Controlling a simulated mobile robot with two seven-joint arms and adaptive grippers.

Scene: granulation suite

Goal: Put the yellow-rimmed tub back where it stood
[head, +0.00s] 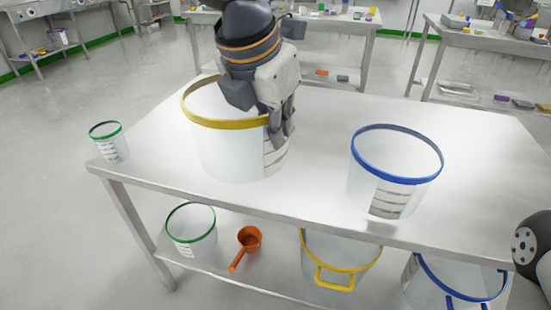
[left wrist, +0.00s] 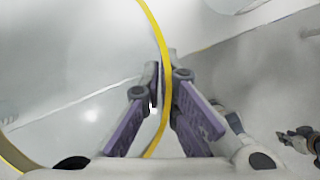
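The large white tub with a yellow rim (head: 225,140) is upright at the left-middle of the steel table, close to its front edge. I cannot tell if its base touches the top. My left gripper (head: 283,140) comes down over the tub's right side and hides part of its rim. In the left wrist view, the fingers of my left gripper (left wrist: 165,88) close on the yellow rim (left wrist: 152,22) from both sides. A dark, claw-like shape at that view's right edge may be my right gripper (left wrist: 297,140); its state is unclear.
On the table (head: 310,205) stand a small green-rimmed tub (head: 110,147) at left and a blue-rimmed tub (head: 395,175) at right. The shelf below holds a green-rimmed tub (head: 192,233), orange scoop (head: 248,240), another yellow-rimmed tub (head: 340,252) and a blue-rimmed tub (head: 428,283). Table middle is clear.

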